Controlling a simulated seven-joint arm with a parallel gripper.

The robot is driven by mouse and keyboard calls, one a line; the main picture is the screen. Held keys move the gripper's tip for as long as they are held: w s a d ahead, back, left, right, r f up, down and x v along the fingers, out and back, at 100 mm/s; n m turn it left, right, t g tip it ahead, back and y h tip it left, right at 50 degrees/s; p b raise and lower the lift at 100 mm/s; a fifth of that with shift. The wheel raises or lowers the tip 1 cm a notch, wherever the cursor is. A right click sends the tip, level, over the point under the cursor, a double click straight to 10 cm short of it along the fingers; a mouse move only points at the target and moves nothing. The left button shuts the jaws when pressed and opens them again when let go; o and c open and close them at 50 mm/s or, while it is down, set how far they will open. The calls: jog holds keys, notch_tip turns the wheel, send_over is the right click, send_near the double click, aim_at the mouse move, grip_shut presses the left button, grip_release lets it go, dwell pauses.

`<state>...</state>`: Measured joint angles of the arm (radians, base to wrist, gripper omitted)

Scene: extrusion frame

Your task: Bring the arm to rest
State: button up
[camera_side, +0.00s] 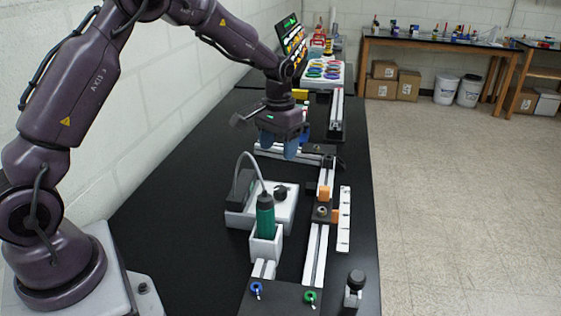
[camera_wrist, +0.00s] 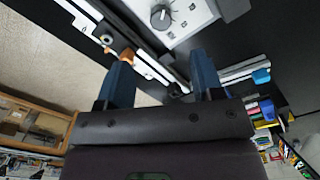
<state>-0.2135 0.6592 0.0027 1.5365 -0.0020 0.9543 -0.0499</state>
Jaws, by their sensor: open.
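My gripper (camera_side: 279,146) hangs from my arm above the black bench, over the far part of the extrusion frame. Its two blue fingers are apart with nothing between them in the wrist view (camera_wrist: 164,82). The extrusion frame (camera_side: 315,254) lies on the bench, with white rails and orange blocks (camera_side: 324,193) along its right side. In the wrist view the rails pass behind the fingers, and an orange block (camera_wrist: 127,54) shows beside the left finger. I cannot tell the exact height of the fingertips above the frame.
A green-handled tool (camera_side: 265,214) stands in a white holder (camera_side: 266,246), its cable rising beside a white control box (camera_side: 283,207) with a black knob. A tray of coloured parts (camera_side: 323,73) stands farther back. A wall borders the left; open floor lies right.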

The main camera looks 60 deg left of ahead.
jog(key=s+d+r+m+t, duration=0.1)
jog(key=s+d+r+t, duration=0.1)
jog(key=s+r, duration=0.3)
jog(key=s+d+r+m+t, duration=0.1)
jog(key=s+d+r, duration=0.3)
jog(key=s, duration=0.8)
jog(key=s+d+r+m+t, duration=0.1)
jog(key=s+d+r+t, duration=0.1)
jog(key=s+d+r, duration=0.2)
jog(key=s+r, duration=0.3)
jog(key=s, duration=0.1)
jog(key=shift+s+r+t, duration=0.25)
jog(key=shift+s+t, duration=0.05)
jog(key=shift+s, duration=0.05)
